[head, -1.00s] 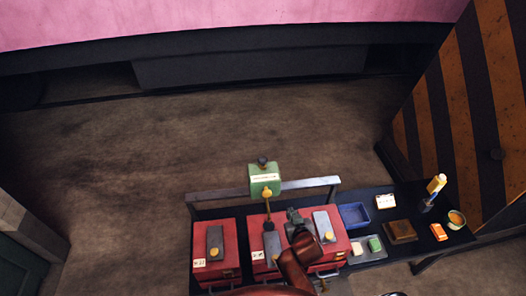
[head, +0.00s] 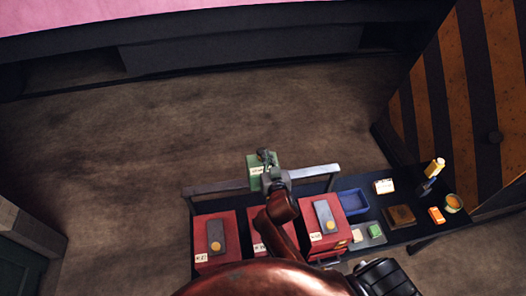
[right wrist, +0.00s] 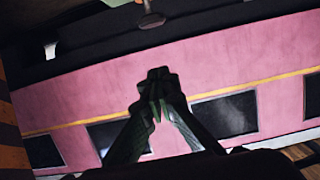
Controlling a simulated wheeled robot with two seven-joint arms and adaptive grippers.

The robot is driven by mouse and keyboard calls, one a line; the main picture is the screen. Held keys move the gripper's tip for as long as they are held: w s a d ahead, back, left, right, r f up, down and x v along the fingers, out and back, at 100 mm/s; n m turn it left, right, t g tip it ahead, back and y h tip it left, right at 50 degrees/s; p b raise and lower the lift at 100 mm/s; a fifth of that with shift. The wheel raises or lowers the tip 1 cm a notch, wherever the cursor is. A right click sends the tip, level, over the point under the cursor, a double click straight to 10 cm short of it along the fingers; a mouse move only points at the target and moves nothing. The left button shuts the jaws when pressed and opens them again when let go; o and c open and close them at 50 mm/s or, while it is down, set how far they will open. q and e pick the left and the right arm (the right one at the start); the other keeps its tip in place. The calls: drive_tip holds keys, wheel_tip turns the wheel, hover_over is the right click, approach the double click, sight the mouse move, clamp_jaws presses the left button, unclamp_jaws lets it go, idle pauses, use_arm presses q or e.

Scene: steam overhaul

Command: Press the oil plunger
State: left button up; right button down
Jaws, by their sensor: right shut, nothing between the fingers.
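The green oil box (head: 253,161) stands at the back rail of the bench in the head view, partly covered by my right gripper (head: 264,155). Its dark plunger knob is hard to tell from the fingers there. In the right wrist view, a dark round knob on a stem (right wrist: 151,21) shows at the top edge, apart in the picture from my shut, empty fingers (right wrist: 157,80). The wrist picture looks upside down. I cannot tell from the head view whether the fingers touch the knob.
Open floor lies beyond the rail.

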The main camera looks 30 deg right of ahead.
sight(263, 149)
drive_tip(key=w+f, duration=0.1)
drive_tip(key=w, duration=0.1)
drive_tip(key=w+d+f+p, duration=0.1)
drive_tip(key=w+f, duration=0.2)
drive_tip(key=w, duration=0.2)
drive_tip(key=shift+d+f, duration=0.2)
drive_tip(key=shift+d, duration=0.2)
drive_tip(key=shift+f+p, duration=0.3)
drive_tip(key=shift+f, duration=0.4)
drive_tip(key=shift+s+f+b, duration=0.1)
drive_tip(key=shift+f+b, duration=1.15)
drive_tip(key=shift+f, duration=0.35)
use_arm(q)
drive_tip(key=shift+w+d+f, duration=0.1)
drive_tip(key=shift+w, duration=0.35)
drive_tip(key=shift+w+d+f, duration=0.1)
drive_tip(key=shift+w, duration=0.3)
drive_tip(key=shift+r, duration=0.1)
